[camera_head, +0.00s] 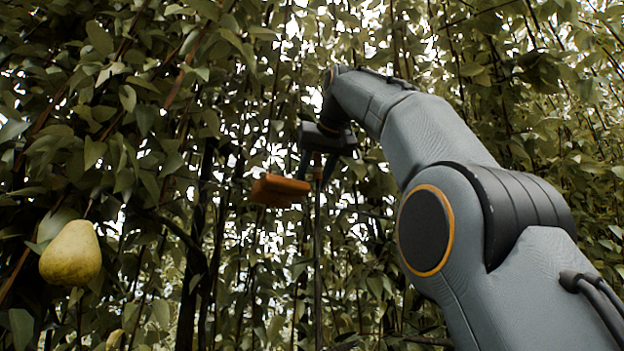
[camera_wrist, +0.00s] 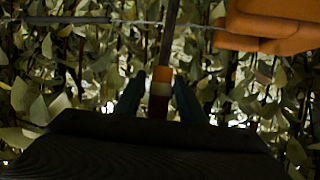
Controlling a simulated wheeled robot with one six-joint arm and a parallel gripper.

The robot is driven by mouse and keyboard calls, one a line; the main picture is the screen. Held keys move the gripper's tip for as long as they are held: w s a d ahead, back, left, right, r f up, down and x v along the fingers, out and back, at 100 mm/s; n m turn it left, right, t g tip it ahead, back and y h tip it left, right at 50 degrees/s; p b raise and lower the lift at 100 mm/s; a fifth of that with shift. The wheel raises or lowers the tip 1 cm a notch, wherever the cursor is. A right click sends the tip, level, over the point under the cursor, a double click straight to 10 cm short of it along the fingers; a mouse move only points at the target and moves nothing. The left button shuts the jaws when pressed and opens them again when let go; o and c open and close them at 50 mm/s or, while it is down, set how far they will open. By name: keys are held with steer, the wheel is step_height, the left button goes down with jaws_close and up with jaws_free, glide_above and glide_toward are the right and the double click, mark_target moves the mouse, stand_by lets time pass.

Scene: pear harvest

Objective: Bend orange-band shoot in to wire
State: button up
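The shoot (camera_wrist: 170,40) is a thin dark upright stem. In the wrist view it carries an orange band (camera_wrist: 160,75) with a pale band just below it. My gripper (camera_wrist: 158,76) has its two dark fingers on either side of the banded part, with narrow gaps beside the stem. In the head view my gripper (camera_head: 317,172) is at upper centre, and the shoot (camera_head: 318,240) hangs below it. A thin horizontal line, apparently the wire (camera_wrist: 60,20), crosses the top of the wrist view behind the shoot. The band is not clear in the head view.
An orange block (camera_head: 280,190) is just left of my gripper; it fills the upper right of the wrist view (camera_wrist: 265,25). A yellow-green pear (camera_head: 71,253) hangs at the left. Dense leaves and dark upright stems surround the gripper.

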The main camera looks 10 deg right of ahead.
mark_target(318, 162)
steer(key=v, duration=0.7)
steer(key=shift+s+r, duration=0.2)
steer(key=shift+s, duration=0.1)
steer(key=shift+s, duration=0.1)
stand_by(0.4)
